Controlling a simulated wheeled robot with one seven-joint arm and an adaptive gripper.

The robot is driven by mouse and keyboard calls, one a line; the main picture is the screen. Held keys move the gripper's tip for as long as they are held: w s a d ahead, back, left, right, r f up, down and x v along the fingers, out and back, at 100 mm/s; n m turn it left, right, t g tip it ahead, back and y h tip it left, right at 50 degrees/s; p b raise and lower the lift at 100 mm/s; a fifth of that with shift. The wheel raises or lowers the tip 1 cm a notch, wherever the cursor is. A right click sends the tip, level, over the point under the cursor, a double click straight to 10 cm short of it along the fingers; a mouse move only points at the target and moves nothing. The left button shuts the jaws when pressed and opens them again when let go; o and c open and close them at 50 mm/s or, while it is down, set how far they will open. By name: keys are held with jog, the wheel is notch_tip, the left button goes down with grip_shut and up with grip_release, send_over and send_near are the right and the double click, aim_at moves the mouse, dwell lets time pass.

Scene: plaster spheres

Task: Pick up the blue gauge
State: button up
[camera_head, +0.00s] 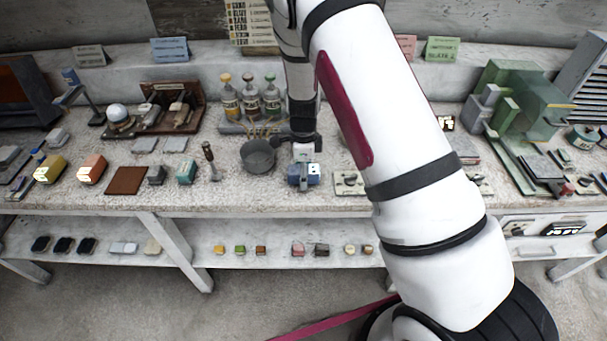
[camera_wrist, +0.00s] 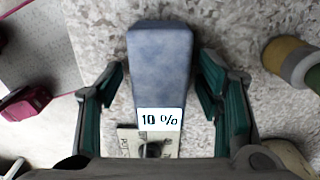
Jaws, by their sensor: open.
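The blue gauge (camera_wrist: 160,65) is a blue-grey block with a white label reading "10 %" at its near end. It stands on the speckled worktop, and in the head view a small blue thing (camera_head: 304,176) shows just below my gripper. My gripper (camera_wrist: 162,78) is open in the wrist view, with one green-padded finger on each side of the block. Gaps show between the block and both fingers. In the head view my gripper (camera_head: 303,150) is small and dark, and its fingertips are hard to make out.
A grey bowl (camera_head: 258,156) stands close on the left in the head view. Several bottles (camera_head: 251,98) stand behind it. A flat plate with knobs (camera_head: 349,183) lies to the right. A round brownish thing (camera_wrist: 287,55) is right of my gripper in the wrist view.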

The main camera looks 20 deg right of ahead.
jog(key=shift+f, duration=0.25)
dwell(0.4)
grip_shut()
jog(key=shift+r, duration=0.1)
jog(key=shift+r, duration=0.45)
notch_tip(320, 180, up, 3)
jog(key=shift+s+r+b, duration=0.1)
jog(key=shift+b, duration=0.3)
jog(key=s+r, duration=0.1)
jog(key=s, duration=1.4)
jog(key=shift+s+a, duration=0.35)
jog(key=shift+s, duration=0.05)
jog(key=shift+r, duration=0.1)
